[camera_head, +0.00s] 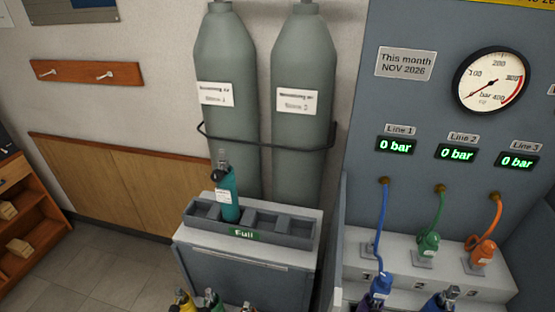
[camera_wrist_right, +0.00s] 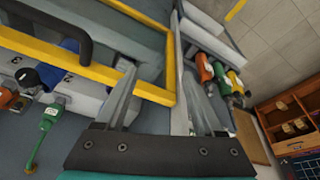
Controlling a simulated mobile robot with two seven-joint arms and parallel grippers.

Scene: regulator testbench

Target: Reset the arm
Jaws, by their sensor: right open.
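Neither of my arms shows in the head view. In the right wrist view my right gripper (camera_wrist_right: 163,98) is open, its two fingers apart with nothing held between them. A yellow bar (camera_wrist_right: 150,92) passes behind the fingertips. The left gripper is not in view. In the head view the testbench panel (camera_head: 400,110) stands at right with a round gauge (camera_head: 490,79) and three line displays reading 0 bar. Blue, green (camera_head: 429,241) and orange (camera_head: 483,249) hoses hang below it.
A teal cylinder (camera_head: 229,195) stands in the "Full" rack (camera_head: 285,228). Two tall grey cylinders (camera_head: 226,60) stand behind it, held by a dark rail. Several small cylinders show at the bottom edge. A wooden shelf (camera_head: 35,240) is at left; floor (camera_head: 110,270) is clear beside it.

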